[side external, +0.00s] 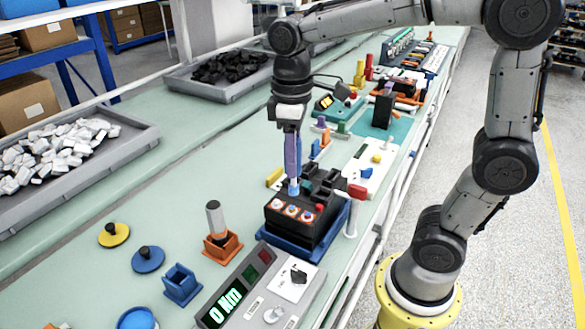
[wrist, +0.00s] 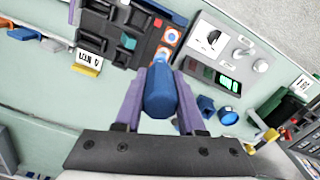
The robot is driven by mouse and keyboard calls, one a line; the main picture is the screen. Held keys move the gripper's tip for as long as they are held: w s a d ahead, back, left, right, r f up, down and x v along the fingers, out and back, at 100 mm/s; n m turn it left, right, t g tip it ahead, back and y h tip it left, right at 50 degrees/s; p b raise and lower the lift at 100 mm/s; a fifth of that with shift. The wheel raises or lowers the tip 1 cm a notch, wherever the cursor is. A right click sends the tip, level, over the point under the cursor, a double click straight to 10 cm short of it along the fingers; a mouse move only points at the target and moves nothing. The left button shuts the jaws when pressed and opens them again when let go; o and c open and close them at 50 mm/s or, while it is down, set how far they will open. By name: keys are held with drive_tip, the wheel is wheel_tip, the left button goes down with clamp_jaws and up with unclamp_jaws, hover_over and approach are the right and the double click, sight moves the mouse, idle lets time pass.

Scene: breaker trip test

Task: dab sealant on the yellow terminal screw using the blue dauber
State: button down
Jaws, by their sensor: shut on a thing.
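My gripper (side external: 292,176) has purple fingers, also seen in the wrist view (wrist: 160,100), and is shut on the blue dauber (wrist: 160,92). The dauber's blue lower part (side external: 293,188) shows below the fingers in the side view, at the black breaker block (side external: 318,218). The block, also in the wrist view (wrist: 113,42), has several round terminals (side external: 292,210) with orange and white surrounds, also in the wrist view (wrist: 171,37). I cannot tell which screw is yellow.
The block sits in a blue tray (side external: 297,250). A panel reading "0 Nm" (side external: 226,302) stands in front. An orange holder (side external: 222,246) with a grey-topped tool and an empty blue holder (side external: 181,284) are at left.

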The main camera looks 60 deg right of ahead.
drive_tip(key=shift+r, duration=2.35)
